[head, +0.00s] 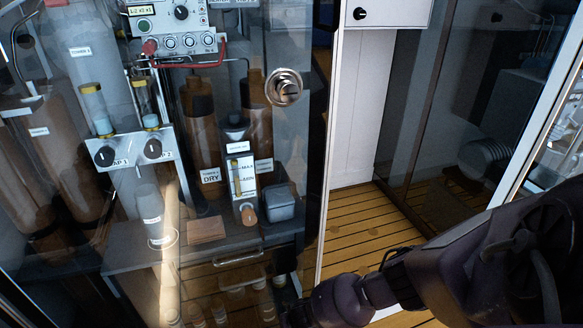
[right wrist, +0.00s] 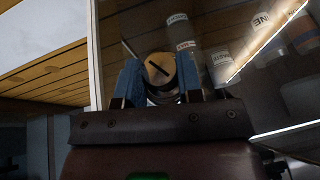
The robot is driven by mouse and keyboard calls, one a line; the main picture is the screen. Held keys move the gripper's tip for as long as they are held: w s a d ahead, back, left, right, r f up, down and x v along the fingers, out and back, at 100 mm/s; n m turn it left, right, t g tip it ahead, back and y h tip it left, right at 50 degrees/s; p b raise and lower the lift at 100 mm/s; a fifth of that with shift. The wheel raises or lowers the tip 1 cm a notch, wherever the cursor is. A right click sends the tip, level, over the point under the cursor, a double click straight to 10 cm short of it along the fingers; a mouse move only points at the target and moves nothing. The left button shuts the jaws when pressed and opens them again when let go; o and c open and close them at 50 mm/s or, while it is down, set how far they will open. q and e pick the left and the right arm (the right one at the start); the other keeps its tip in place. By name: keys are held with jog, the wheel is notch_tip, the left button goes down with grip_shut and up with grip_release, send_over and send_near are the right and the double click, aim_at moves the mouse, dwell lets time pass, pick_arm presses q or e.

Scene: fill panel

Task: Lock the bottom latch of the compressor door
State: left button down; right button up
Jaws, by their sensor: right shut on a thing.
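The compressor door (head: 225,120) is a glass panel in front of the compressor equipment. The bottom latch (right wrist: 158,70) shows in the right wrist view as a round metal knob with a dark slot, slanted in that picture. My right gripper (right wrist: 160,78) has its two blue fingers on either side of this knob and is shut on it. In the head view my right arm (head: 440,270) comes in from the right and reaches the door's lower edge; the bottom latch and fingertips are hidden or cut off there. My left gripper is not in view.
The upper latch (head: 285,87), a round metal knob, sits high on the door near its right edge. Behind the glass stand bottles, gauges and a control box (head: 172,28). A plank floor (head: 350,225) and another glass panel (head: 470,110) lie to the right.

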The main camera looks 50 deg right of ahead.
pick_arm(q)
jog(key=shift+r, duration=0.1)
pick_arm(e)
jog(key=shift+a+r, duration=0.1)
pick_arm(q)
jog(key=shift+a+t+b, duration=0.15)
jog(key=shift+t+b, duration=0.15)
jog(key=shift+b, duration=0.5)
pick_arm(e)
jog(key=shift+w+a+f+n+g+h, duration=0.1)
jog(key=shift+n+g+h, duration=0.25)
jog(key=shift+g+h, duration=0.7)
jog(key=shift+a+f+n+g+h, duration=0.15)
jog(key=shift+n+g+h, duration=0.3)
jog(key=shift+h, duration=1.25)
jog(key=shift+w+a+f+n+g+h, duration=0.1)
jog(key=shift+n+g+h, duration=0.2)
jog(key=shift+g+h, duration=0.8)
jog(key=shift+h, duration=0.65)
jog(key=o, duration=0.9)
jog(key=shift+r, duration=0.1)
